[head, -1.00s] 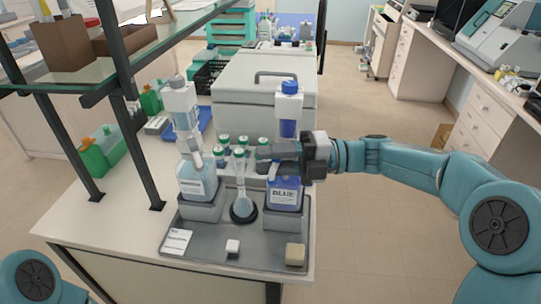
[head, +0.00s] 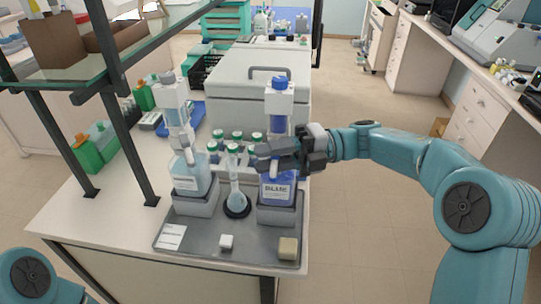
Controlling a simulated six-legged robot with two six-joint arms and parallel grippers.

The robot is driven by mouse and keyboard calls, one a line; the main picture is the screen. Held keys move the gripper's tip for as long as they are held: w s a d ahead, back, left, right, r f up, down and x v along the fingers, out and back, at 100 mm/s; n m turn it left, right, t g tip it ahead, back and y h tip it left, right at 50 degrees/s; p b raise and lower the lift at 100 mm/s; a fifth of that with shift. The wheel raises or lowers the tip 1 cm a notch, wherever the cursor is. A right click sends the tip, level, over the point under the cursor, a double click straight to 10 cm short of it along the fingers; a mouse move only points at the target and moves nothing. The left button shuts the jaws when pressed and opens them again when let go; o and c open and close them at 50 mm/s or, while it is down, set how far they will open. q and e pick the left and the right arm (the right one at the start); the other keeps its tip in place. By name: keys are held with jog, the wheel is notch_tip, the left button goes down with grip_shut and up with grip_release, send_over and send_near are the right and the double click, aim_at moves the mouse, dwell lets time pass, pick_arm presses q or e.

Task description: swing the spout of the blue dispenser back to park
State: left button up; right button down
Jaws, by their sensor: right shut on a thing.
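The blue dispenser (head: 279,100) stands upright on its bottle of blue liquid, labelled BLUE (head: 277,191), in a grey holder on the right of the tray. My right gripper (head: 264,157) comes in from the right at the height of the bottle's shoulder. It is shut on the dispenser's spout, which its fingers mostly hide. A flask (head: 235,195) with pale blue liquid stands just left of the blue bottle. A second dispenser (head: 175,105) with a light blue bottle (head: 190,178) stands on the left. My left gripper is out of view.
Several green-capped vials (head: 237,136) stand behind the flask. A large grey box (head: 255,85) is behind. Shelf posts (head: 125,120) rise at the left.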

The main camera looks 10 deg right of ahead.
jog(key=c, duration=0.9)
grip_release()
jog(key=shift+d, duration=0.1)
jog(key=d+b, duration=0.1)
jog(key=d, duration=1.5)
jog(key=shift+w, duration=0.35)
